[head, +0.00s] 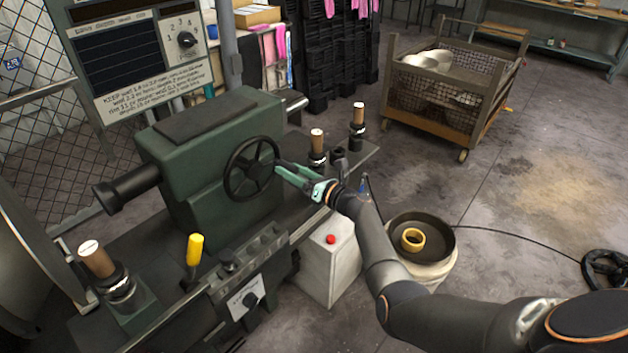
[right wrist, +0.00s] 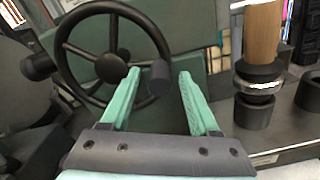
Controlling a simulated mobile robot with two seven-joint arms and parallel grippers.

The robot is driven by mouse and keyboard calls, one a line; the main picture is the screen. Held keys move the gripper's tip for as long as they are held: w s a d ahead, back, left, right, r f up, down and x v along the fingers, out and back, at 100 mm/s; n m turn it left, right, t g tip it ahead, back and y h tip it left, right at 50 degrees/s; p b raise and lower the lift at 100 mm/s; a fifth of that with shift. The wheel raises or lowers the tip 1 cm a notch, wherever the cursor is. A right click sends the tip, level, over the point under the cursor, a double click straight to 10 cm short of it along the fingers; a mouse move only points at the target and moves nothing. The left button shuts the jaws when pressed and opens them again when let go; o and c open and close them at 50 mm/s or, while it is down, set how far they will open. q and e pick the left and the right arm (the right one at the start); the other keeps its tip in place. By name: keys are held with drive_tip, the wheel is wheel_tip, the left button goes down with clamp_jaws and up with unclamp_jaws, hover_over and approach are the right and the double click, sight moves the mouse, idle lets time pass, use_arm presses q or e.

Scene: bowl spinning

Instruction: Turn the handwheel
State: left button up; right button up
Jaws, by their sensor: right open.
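The black handwheel (head: 251,169) stands on the front of the green machine housing (head: 200,140) in the head view. It has several spokes, a round hub and a knob on its rim. My right gripper (head: 279,168) is at the wheel's right side. In the right wrist view the wheel (right wrist: 68,46) fills the upper left. The knob (right wrist: 159,77) shows between the two pale green fingers of my open right gripper (right wrist: 158,75). The fingers stand apart on either side of it, and I cannot tell whether either touches it. My left gripper is not in view.
Wooden-topped posts (head: 317,142) stand right of the wheel, close to my right gripper. A yellow-handled lever (head: 195,250) rises in front.

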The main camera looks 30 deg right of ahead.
use_arm(q)
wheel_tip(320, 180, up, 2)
drive_tip(key=shift+p, duration=0.8)
use_arm(e)
drive_tip(key=v, duration=1)
drive_tip(key=shift+s, duration=0.35)
drive_tip(key=shift+d, duration=0.1)
